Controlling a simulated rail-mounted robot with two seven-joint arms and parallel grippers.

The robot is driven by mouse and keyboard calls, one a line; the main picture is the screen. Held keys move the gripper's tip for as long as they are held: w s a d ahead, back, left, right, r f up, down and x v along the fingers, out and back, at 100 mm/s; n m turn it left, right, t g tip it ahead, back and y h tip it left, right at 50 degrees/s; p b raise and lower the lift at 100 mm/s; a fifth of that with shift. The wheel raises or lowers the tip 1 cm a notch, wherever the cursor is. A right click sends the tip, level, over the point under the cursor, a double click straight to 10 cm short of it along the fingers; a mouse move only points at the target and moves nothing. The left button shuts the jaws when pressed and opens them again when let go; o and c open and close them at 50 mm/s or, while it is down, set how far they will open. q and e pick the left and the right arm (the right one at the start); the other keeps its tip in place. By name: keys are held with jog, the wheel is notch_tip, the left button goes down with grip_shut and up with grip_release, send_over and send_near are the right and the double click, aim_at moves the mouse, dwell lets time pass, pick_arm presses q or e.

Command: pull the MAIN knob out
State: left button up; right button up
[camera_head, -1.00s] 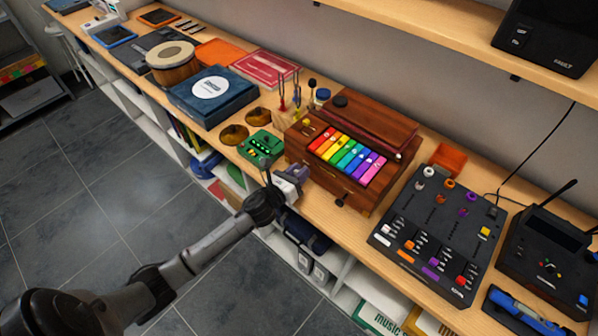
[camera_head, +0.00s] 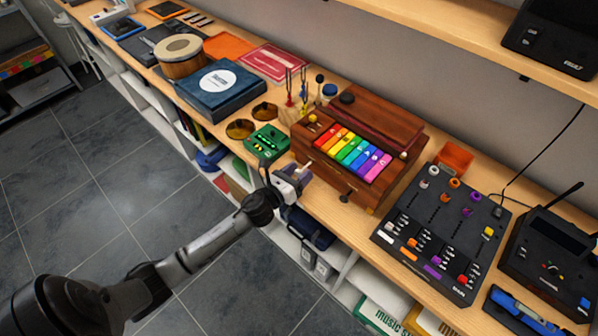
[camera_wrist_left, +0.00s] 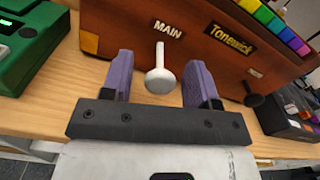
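The MAIN knob (camera_wrist_left: 160,80) is a white round knob on a stem, on the front of a wooden box (camera_wrist_left: 200,35) labelled MAIN and Tonewick. My left gripper (camera_wrist_left: 159,85) is open in the left wrist view, with one purple finger on each side of the knob and a gap on both sides. In the head view the left gripper (camera_head: 300,176) is at the left end of the front of the wooden box (camera_head: 338,181), which carries coloured bars. A second, black knob (camera_wrist_left: 254,99) sits further right on the same front. My right gripper is not in view.
A green device (camera_head: 267,142) stands left of the box, and it also shows in the left wrist view (camera_wrist_left: 30,45). A black mixer panel (camera_head: 440,228) with knobs stands to the right. The shelf edge runs just in front of the box.

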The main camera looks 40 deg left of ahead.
pick_arm(q)
jog(key=shift+s, duration=0.35)
jog(key=s, duration=1.3)
jog(key=shift+b, duration=0.3)
jog(key=shift+a, duration=0.1)
